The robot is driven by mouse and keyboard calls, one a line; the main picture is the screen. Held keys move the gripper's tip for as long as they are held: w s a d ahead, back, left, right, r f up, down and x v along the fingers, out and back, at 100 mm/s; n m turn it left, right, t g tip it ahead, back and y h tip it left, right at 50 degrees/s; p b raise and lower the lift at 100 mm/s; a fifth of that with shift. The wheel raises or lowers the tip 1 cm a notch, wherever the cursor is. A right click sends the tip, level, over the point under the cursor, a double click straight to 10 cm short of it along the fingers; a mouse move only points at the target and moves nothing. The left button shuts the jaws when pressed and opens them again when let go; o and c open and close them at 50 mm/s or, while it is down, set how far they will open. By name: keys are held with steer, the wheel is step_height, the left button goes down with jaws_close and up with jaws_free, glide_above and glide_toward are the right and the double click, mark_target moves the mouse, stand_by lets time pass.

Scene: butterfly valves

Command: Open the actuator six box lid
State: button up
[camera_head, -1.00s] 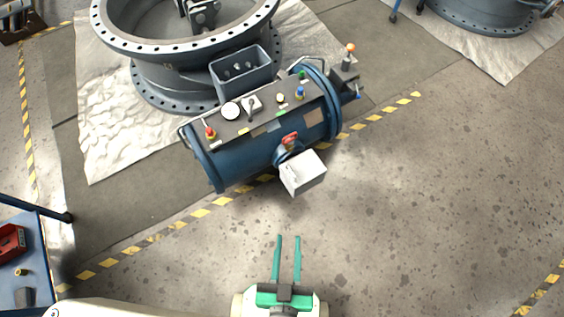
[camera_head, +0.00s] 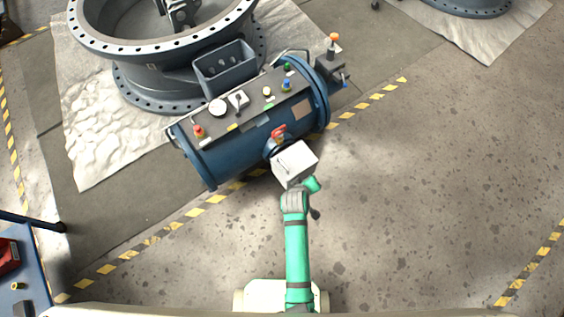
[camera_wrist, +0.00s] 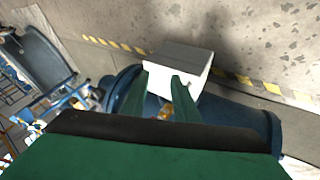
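The actuator box is a small light-grey box (camera_head: 295,164) on the front of a blue cylindrical actuator (camera_head: 240,140), beside a red handle (camera_head: 279,132). Its lid looks closed. In the wrist view, the box (camera_wrist: 183,58) is at top centre and the actuator body (camera_wrist: 235,115) lies below it. My gripper (camera_head: 313,185) is at the box's lower right corner in the head view, mostly hidden by my wrist. In the wrist view, my gripper's two green fingers (camera_wrist: 166,76) are apart, with nothing between them. Their tips overlap the box; I cannot tell if they touch it.
A large flanged grey valve ring (camera_head: 165,50) stands behind the actuator on a pale sheet (camera_head: 95,135). A blue cart (camera_head: 30,270) is at lower left. The floor (camera_head: 430,190) to the right is clear, with yellow-black tape (camera_head: 215,200) along it.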

steer(key=w+a+g, duration=0.3)
steer(key=w+a, duration=0.1)
steer(key=w, duration=0.3)
steer(key=n+g, duration=0.1)
steer(key=g, duration=0.2)
glide_toward(283, 164)
steer(key=shift+y, duration=0.4)
steer(key=f, duration=0.2)
steer(key=d+f, duration=0.1)
steer(key=f, duration=0.4)
steer(key=shift+w+d, duration=0.15)
steer(key=shift+d, duration=0.2)
steer(key=shift+c, duration=0.4)
jaws_close()
